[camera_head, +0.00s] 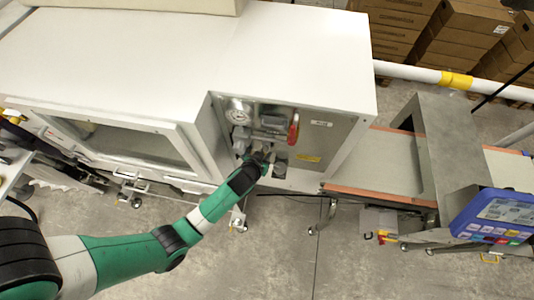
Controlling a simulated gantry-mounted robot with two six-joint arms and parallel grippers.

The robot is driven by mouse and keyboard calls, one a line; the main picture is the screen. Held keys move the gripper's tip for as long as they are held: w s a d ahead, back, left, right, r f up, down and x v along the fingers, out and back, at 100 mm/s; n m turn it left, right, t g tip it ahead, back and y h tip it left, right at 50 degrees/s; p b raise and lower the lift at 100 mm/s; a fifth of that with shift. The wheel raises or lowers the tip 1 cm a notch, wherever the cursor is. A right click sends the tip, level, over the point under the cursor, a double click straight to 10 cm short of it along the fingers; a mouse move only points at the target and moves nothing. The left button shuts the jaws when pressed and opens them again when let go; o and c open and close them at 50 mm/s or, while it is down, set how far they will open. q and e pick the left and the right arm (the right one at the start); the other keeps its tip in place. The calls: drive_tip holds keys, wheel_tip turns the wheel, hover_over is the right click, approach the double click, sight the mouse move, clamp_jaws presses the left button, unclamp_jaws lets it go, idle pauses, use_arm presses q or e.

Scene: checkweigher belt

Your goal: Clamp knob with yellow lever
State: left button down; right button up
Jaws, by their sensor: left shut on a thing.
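My left gripper (262,154) is at the grey control panel (335,142) on the end of the white machine. It is shut on a small part at the panel's lower left, which looks like the knob; the fingers and wrist hide most of it. I cannot make out a yellow lever there. A red handle (294,128) stands upright on the panel, right of and above the gripper, apart from it. A round dial (238,111) is at the panel's upper left. My right gripper is not in view.
A yellow label (308,158) is right of the gripper. Grey fittings (240,138) crowd close on its left. A conveyor belt (385,160) runs off to the right, past a blue display (500,215). The floor in front is mostly clear.

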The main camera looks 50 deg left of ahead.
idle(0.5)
use_arm(q)
drive_tip(key=c, duration=1.1)
unclamp_jaws()
drive_tip(key=shift+a, duration=0.1)
drive_tip(key=shift+s, duration=0.1)
drive_tip(key=p+v, duration=0.6)
drive_tip(key=v, duration=0.5)
drive_tip(key=shift+s+r, duration=0.1)
drive_tip(key=shift+r, duration=0.15)
